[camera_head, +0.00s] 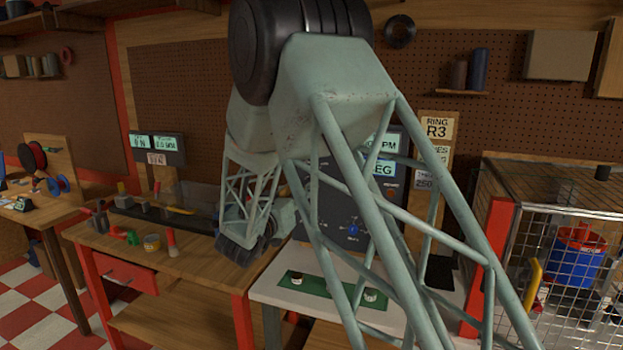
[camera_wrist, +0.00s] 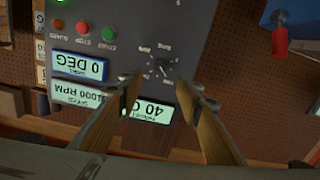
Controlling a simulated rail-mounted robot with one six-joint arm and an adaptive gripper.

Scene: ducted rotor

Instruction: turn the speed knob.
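A control panel (camera_wrist: 130,30) shows upside down in the wrist view. A small dark knob (camera_wrist: 163,66) with a pointer sits on it, with small labels around it that I cannot read. My gripper (camera_wrist: 166,97) is open and empty, its two fingers apart below the knob in the picture. I cannot tell the gap to the panel. In the head view the panel (camera_head: 322,205) is partly behind my arm, and a blue dial (camera_head: 352,230) shows low on it. The dark knob and my fingertips are hidden there. I cannot tell which control is the speed knob.
A green button (camera_wrist: 109,33) and red buttons (camera_wrist: 82,28) sit beside the knob. A wire cage (camera_head: 570,270) stands at right; a wooden bench (camera_head: 200,262) with tools at left.

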